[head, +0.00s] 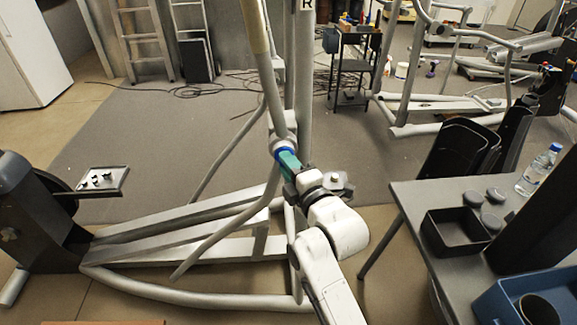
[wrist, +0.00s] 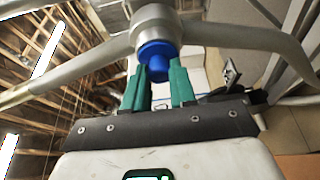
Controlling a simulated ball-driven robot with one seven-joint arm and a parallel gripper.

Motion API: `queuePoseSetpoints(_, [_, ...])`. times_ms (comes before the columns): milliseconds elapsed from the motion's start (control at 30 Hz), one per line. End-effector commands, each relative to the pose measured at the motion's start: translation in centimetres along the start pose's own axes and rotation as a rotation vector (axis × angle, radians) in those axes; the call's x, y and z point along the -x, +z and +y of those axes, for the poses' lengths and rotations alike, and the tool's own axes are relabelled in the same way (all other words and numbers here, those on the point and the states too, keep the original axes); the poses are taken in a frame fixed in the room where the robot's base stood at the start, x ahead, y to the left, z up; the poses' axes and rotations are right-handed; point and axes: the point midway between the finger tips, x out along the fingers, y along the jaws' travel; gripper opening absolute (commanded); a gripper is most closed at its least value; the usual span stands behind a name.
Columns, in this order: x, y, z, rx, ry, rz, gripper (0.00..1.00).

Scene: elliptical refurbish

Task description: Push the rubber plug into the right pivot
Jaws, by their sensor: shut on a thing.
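The blue rubber plug (wrist: 158,52) is at the open end of the grey pivot tube (wrist: 153,22) in the wrist view. Its wide blue part meets the tube's rim, and its narrower end points toward my gripper. How deep it sits inside is hidden. My gripper (wrist: 160,78) has teal fingers, shut on the plug's narrow end. In the head view the plug (head: 284,153) shows as a blue ring at the pivot (head: 283,142) on the elliptical's frame. My gripper (head: 286,158) reaches it from the lower right.
Grey tubes of the elliptical (head: 180,240) surround my arm. At the right, a table (head: 415,205) carries a black bin (head: 452,232), a blue crate (head: 500,295) and a bottle (head: 538,172). A small tray (head: 112,190) is at the left. Grey mat (head: 140,150) lies open behind.

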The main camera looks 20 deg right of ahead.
Motion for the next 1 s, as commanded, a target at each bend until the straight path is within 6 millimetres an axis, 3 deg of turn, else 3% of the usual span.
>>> queuePoseSetpoints(100, [0.0,0.0,0.0,-0.001,0.001,0.0,0.0])
queuePoseSetpoints(133, [0.0,0.0,0.0,-0.001,0.001,0.0,0.27])
queuePoseSetpoints(433, [0.0,0.0,0.0,0.0,0.0,0.0,0.55])
queuePoseSetpoints(767, [0.4,0.0,-0.1,0.001,-0.001,0.0,0.55])
queuePoseSetpoints(1000, [3.9,0.0,-0.3,0.003,-0.002,0.001,0.55])
